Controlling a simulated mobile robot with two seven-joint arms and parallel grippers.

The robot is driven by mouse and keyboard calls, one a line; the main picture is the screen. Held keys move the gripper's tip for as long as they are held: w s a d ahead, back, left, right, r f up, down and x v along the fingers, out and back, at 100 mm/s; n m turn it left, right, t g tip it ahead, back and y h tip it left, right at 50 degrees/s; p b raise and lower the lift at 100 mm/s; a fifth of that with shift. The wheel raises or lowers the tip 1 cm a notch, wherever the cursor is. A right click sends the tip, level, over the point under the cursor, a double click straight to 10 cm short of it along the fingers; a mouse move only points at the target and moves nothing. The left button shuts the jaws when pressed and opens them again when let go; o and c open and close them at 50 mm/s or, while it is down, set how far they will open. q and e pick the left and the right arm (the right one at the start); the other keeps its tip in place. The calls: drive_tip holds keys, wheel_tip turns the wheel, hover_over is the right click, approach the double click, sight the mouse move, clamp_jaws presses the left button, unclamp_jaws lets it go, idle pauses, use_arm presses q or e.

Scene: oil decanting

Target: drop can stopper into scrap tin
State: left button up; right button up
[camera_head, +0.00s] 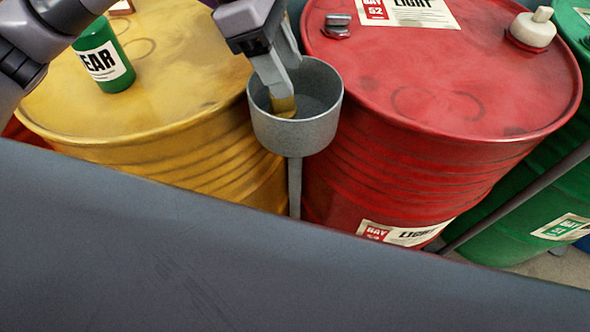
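The scrap tin (296,132) is a grey, open, round metal cup on a thin post, between the yellow and red drums. My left gripper (282,100) reaches down into its mouth from above. A small brass-yellow piece, which looks like the can stopper (284,107), is at the fingertips, inside the rim. The fingers look closed on it, and they partly hide it. A green can (104,58) with a white label reading "EAR" stands on the yellow drum; its top is hard to make out. My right gripper is not in view.
The yellow drum (180,85) is left of the tin and the red drum (440,90) right of it. The red drum's top carries a metal bung (337,27) and a white capped piece (533,28). A green drum (520,215) stands at the far right.

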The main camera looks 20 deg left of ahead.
use_arm(q)
drive_tip(key=shift+r, duration=0.1)
drive_tip(key=v, duration=0.7)
idle(0.5)
